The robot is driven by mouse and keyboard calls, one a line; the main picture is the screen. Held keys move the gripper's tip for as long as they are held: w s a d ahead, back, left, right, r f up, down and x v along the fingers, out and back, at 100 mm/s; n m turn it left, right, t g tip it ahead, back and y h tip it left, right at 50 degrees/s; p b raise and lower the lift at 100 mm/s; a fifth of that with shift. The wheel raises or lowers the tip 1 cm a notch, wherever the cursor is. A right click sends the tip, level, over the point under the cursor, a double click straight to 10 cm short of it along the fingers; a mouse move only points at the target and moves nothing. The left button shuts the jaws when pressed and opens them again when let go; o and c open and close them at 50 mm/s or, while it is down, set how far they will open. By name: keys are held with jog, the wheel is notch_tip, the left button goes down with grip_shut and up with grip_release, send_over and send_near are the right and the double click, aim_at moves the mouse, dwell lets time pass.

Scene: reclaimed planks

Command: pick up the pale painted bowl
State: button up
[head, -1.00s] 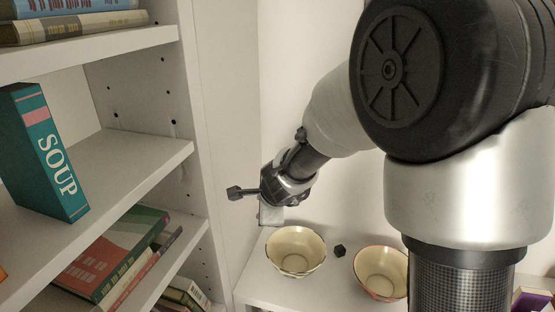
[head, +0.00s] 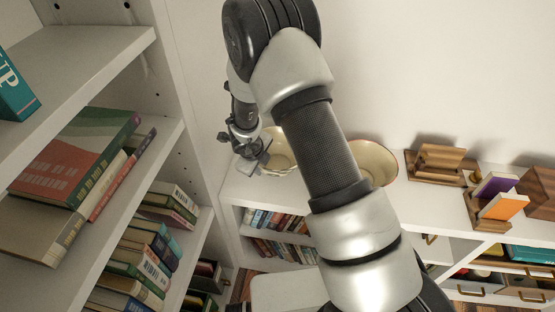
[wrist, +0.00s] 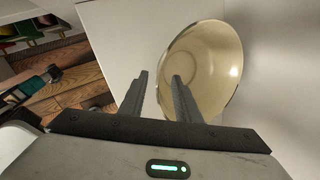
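Two cream bowls stand on top of the low white cabinet. The left bowl (head: 282,153) is partly hidden by my arm, and so is the right bowl (head: 378,162). Both are pale inside, so I cannot tell for sure which one the task names. My gripper (head: 248,160) is at the left bowl's left side. In the wrist view a cream bowl (wrist: 215,65) lies beyond my open, empty gripper (wrist: 160,75). One finger overlaps the bowl's interior, and the other is over the white top outside the rim. I cannot tell whether they touch.
A tall white bookcase (head: 160,110) with books stands close at the left. A wooden holder (head: 437,162) and a stand with purple and orange pieces (head: 497,200) are right of the bowls. Books fill the shelves below the cabinet top (head: 240,190). A wall rises behind.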

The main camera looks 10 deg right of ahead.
aim_at(265, 172)
jog(key=b+x, duration=0.1)
jog(key=x, duration=0.5)
jog(key=shift+d+f+b, duration=0.2)
jog(key=shift+d+b, duration=0.05)
jog(key=shift+b, duration=0.1)
grip_shut()
jog(key=shift+s, duration=0.1)
jog(key=shift+s, duration=0.1)
dwell(0.9)
